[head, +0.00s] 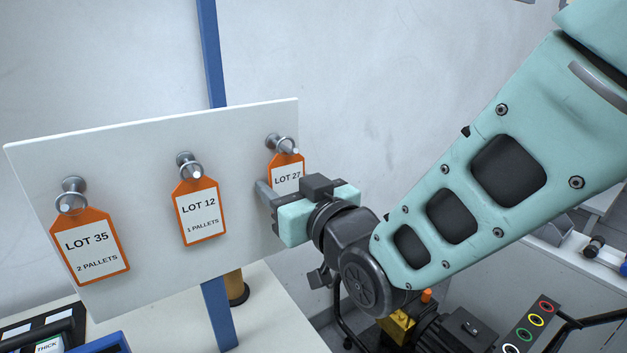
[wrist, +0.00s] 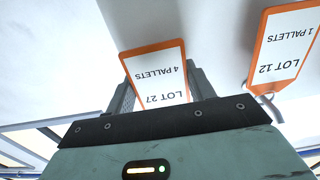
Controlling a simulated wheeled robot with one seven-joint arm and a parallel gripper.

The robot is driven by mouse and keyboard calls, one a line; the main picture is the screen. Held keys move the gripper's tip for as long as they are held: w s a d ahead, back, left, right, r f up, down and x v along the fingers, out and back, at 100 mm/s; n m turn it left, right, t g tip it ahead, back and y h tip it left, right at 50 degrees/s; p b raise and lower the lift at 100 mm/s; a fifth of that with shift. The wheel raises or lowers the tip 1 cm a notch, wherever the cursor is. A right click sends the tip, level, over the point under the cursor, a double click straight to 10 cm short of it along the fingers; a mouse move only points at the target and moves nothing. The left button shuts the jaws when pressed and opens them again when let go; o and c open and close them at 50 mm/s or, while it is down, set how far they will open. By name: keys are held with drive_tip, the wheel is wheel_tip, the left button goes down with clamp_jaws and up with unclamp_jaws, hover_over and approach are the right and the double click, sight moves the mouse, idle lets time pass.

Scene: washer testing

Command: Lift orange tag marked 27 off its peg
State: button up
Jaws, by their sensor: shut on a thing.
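The orange-bordered tag marked LOT 27 (head: 287,172) hangs by its ring on the right-hand peg (head: 276,142) of a white board. My gripper (head: 266,195) is at the tag's lower part and hides it in the head view. In the wrist view the tag marked LOT 27, 4 PALLETS (wrist: 157,75) appears upside down between my two fingers (wrist: 160,95), which are shut on it. The tag's ring and peg are hidden in the wrist view.
The tags LOT 12 (head: 199,211) and LOT 35 (head: 88,246) hang on pegs to the left. The white board (head: 140,150) is fixed to a blue post (head: 211,50). A light table (head: 265,318) is below. A panel with coloured rings (head: 530,325) is at lower right.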

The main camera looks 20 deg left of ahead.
drive_tip(key=shift+w+r, duration=0.1)
drive_tip(key=shift+r, duration=0.2)
drive_tip(key=shift+o, duration=0.2)
drive_tip(key=shift+s+d+r, duration=0.1)
drive_tip(key=shift+s+d, duration=0.15)
drive_tip(key=shift+c, duration=0.8)
drive_tip(key=shift+b+v, duration=0.5)
drive_tip(key=shift+v, duration=0.55)
drive_tip(key=shift+c, duration=0.4)
drive_tip(key=shift+b+v, duration=0.65)
drive_tip(key=shift+v, duration=1.75)
